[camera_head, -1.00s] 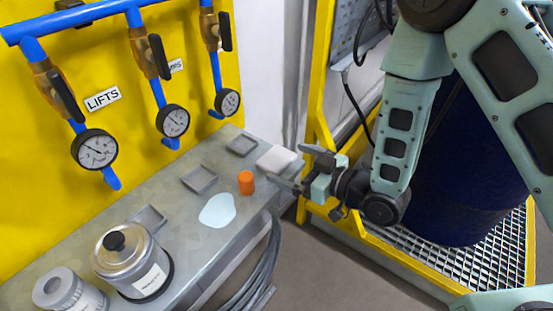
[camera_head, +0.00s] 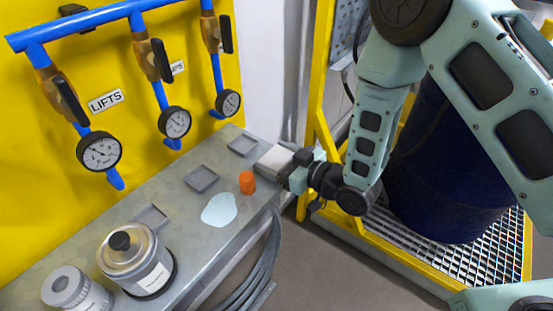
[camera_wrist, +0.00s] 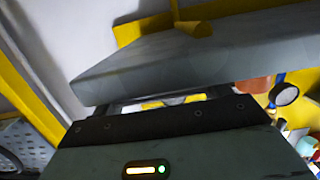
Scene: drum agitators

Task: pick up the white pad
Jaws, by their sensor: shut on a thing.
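The white pad (camera_head: 272,158) lies at the right end of the grey shelf, near its front edge, in the head view. My gripper (camera_head: 289,167) reaches it from the right and is shut on it, with the fingers on its near and far sides. The pad appears to be still at shelf height; I cannot tell whether it touches the shelf. In the wrist view, the gripper's dark front (camera_wrist: 160,120) shows below a broad grey slab, and the fingertips' contact is hidden.
On the shelf (camera_head: 180,215) are an orange cylinder (camera_head: 247,182) left of the pad, a pale blue patch (camera_head: 219,209), shallow grey square trays (camera_head: 201,179) and metal canisters (camera_head: 137,262). Gauges (camera_head: 99,151) hang behind. A blue drum (camera_head: 440,190) stands right on a yellow-framed grating.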

